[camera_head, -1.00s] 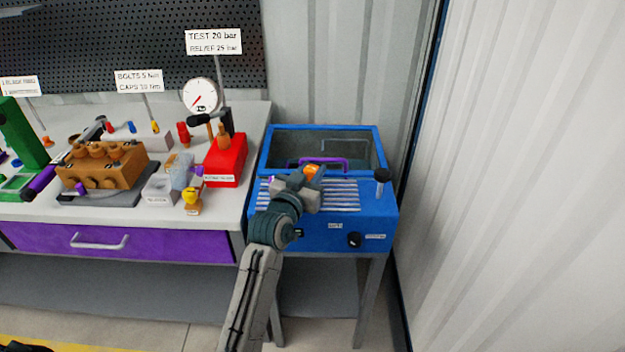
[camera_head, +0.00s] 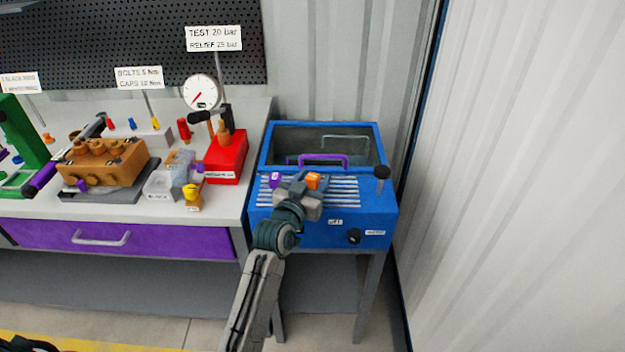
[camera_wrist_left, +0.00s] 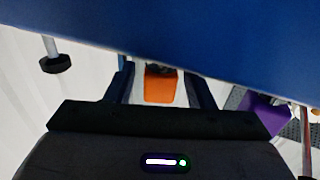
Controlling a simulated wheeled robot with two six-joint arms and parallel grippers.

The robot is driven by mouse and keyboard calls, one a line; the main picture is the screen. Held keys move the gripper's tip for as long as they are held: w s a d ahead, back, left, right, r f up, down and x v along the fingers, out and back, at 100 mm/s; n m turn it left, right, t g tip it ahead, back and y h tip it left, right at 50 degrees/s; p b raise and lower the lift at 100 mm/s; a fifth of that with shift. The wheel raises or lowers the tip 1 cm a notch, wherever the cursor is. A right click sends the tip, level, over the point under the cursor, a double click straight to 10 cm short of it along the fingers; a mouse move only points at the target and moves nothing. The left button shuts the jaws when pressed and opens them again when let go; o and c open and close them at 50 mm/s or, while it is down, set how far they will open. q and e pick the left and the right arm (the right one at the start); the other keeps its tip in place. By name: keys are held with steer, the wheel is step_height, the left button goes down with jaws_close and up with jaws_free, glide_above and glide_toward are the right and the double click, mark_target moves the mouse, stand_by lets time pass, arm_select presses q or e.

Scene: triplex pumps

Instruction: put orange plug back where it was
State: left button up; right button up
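The orange plug (camera_head: 313,181) is at the slatted top of the blue tank, beside my left fingers in the head view. In the left wrist view the orange plug (camera_wrist_left: 160,88) lies between the two dark fingers, with a gap on each side. My left gripper (camera_head: 303,184) is open around it. I cannot tell whether the plug touches the slats or what is under it. My right gripper is not in view.
The blue tank (camera_head: 350,232) has a clear lid, a purple handle (camera_head: 322,158) and an upright black-knobbed lever (camera_head: 382,173). A purple piece (camera_head: 275,181) is left of my gripper. The bench at left holds a red block (camera_head: 227,160) and a brown pump (camera_head: 102,163).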

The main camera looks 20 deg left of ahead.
arm_select(q)
steer(key=shift+r, duration=0.1)
steer(key=shift+s, duration=0.2)
steer(key=s, duration=0.4)
steer(key=s+b, duration=0.1)
steer(key=s, duration=0.1)
steer(key=shift+s+a, duration=0.25)
steer(key=shift+a, duration=0.15)
glide_toward(310, 183)
steer(key=shift+s+a+b, duration=0.1)
steer(key=shift+s+b, duration=0.1)
steer(key=shift+b, duration=0.2)
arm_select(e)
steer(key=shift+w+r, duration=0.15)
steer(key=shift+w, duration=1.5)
